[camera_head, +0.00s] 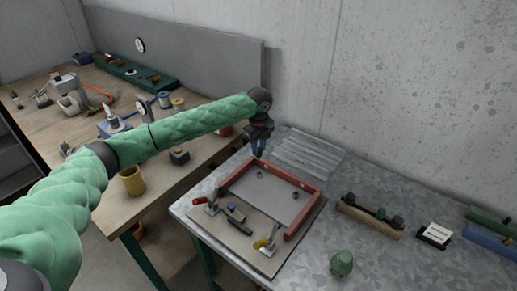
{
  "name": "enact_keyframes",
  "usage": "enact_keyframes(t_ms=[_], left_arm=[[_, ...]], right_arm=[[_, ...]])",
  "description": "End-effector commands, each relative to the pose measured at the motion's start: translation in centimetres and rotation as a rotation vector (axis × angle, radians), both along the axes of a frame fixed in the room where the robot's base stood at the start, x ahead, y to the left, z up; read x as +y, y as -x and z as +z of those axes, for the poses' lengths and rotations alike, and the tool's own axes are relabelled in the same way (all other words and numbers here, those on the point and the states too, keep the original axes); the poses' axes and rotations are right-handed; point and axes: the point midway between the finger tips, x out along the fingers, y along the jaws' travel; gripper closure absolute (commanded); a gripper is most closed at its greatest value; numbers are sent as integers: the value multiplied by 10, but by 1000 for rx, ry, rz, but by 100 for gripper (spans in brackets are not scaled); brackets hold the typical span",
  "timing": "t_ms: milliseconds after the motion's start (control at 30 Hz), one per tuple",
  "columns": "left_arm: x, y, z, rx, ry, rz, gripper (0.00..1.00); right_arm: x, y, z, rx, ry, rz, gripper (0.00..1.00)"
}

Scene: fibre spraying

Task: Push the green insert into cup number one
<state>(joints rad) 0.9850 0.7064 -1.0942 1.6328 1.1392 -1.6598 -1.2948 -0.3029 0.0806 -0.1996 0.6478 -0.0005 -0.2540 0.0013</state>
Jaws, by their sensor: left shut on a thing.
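My left gripper (258,149) is shut, pointing down just beyond the far left corner of the red frame. What it holds is too small and dark to make out. A wooden block (368,217) on the grey metal table carries several dark round pieces, with a small green piece (381,214) between them. A green domed object (342,263) stands upright near the table's front. I cannot tell which of these is the green insert, and no cup number is readable. My right gripper is not in view.
A red-edged frame with clamps (307,187) lies on the metal table (330,220). Clear strips (308,154) lie behind it. A white card stand (437,233) and green and blue pieces are at right. A wooden bench (170,190) with a yellow cup (132,181) is at left.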

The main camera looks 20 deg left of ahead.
Motion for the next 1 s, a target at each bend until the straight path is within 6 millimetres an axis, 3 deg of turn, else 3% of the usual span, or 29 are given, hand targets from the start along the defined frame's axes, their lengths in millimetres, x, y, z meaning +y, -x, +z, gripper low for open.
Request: enact_keyframes(t_ms=[200,633,933,1000], left_arm=[[-1,-1,0,0,0,-82,99],[-1,0,0,0,0,-88,99],[-1,0,2,1,-1,-87,99],[-1,0,-7,2,0,-87,99]], right_arm=[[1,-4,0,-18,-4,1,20],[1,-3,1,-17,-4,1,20],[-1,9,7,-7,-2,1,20],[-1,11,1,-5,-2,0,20]])
